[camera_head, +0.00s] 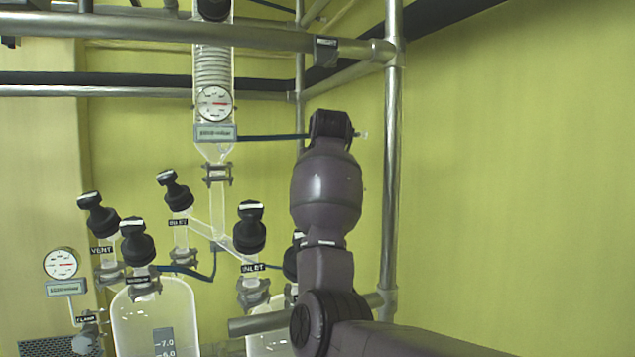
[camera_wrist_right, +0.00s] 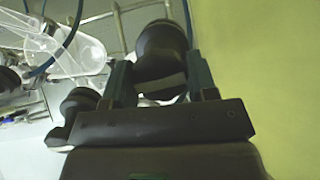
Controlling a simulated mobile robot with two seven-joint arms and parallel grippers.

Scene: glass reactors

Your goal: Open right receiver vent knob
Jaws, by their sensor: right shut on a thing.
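My right gripper (camera_wrist_right: 157,62) is shut on a black knob (camera_wrist_right: 163,42) in the right wrist view, with one finger on each side of it. A pale stripe crosses the knob's face. No label on this knob shows, so I cannot read whether it is the vent. In the head view my right arm covers the gripper and most of a black knob (camera_head: 290,263) at the right receiver. A knob labelled INLET (camera_head: 249,230) stands left of my arm, tilted. My left gripper is not in view.
The left receiver (camera_head: 170,325) carries several black knobs, one labelled VENT (camera_head: 98,215). A steel frame post (camera_head: 391,150) stands just right of my arm. A glass column with a gauge (camera_head: 215,103) hangs above. Another black knob (camera_wrist_right: 80,102) is close beside the gripper.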

